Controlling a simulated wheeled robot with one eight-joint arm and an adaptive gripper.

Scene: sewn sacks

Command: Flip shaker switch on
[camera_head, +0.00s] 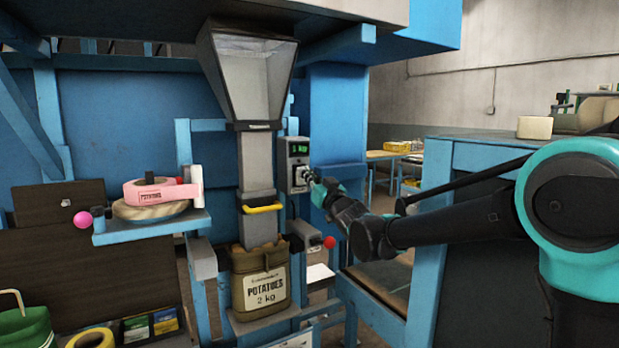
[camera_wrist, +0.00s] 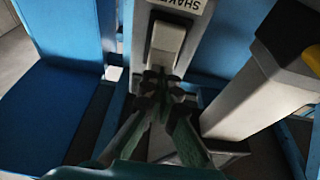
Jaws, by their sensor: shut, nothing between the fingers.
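The shaker switch is a pale rocker (camera_wrist: 167,37) on a narrow grey box, under a label reading "SHAK…" upside down in the wrist view. My gripper (camera_wrist: 160,78) is shut and empty, its fingertips at the rocker's near end. I cannot tell whether they touch it. In the head view my gripper (camera_head: 310,178) is at the front of the grey control box (camera_head: 298,150) with a small green display, right of the chute.
A metal hopper (camera_head: 248,75) feeds a chute with a yellow handle (camera_head: 263,208). A brown potato sack (camera_head: 260,285) stands below it. A red ball knob (camera_head: 329,242) is just below my gripper. A blue post (camera_head: 337,120) stands close on the right.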

